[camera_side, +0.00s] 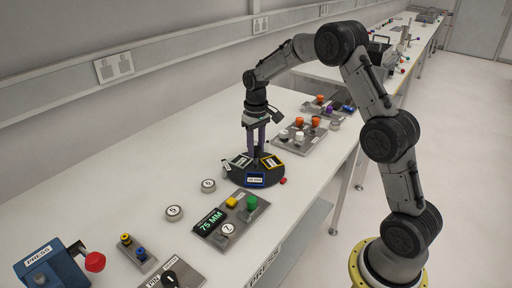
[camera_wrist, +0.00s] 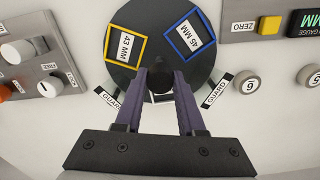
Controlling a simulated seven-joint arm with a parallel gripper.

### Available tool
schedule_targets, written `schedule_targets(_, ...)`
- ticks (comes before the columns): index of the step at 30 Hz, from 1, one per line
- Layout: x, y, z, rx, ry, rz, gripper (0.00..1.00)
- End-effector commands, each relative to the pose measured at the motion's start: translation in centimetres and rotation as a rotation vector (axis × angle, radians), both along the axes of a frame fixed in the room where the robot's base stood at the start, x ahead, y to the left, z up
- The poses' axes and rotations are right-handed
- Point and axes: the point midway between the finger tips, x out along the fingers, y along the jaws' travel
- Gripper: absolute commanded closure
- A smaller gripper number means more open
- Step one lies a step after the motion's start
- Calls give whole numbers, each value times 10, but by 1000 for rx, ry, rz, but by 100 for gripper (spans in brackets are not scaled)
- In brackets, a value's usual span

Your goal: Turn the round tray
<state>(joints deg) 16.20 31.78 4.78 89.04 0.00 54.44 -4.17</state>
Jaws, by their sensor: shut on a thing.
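The round tray (camera_side: 236,177) is a dark disc on the white bench; it also fills the upper middle of the wrist view (camera_wrist: 158,18). It carries a yellow-framed plate (camera_wrist: 125,42) marked 43 MM and a blue-framed plate (camera_wrist: 190,36) marked 45 MM. My gripper (camera_side: 258,156) points down over the tray's middle. In the wrist view, its purple fingers (camera_wrist: 161,82) are shut on the dark knob (camera_wrist: 160,78) at the tray's centre. The fingers partly hide the knob and the tray's near side.
Two GUARD labels (camera_wrist: 216,92) lie by the tray's edge. A gauge panel (camera_side: 228,219) reading 75 MM stands in front, with round buttons 5 (camera_side: 174,213) and 6 (camera_side: 208,185) to the left. A knob panel (camera_side: 299,137) is close behind. A blue press (camera_side: 50,267) sits front left.

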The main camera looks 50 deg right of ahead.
Motion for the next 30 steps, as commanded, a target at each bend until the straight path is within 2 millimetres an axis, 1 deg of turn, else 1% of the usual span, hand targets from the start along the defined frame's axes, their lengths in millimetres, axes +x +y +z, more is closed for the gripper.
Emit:
schedule_targets(8, 1, 0, 2, -1, -3, 183, 100)
schedule_targets(30, 1, -1, 2, -3, -4, 882, 100)
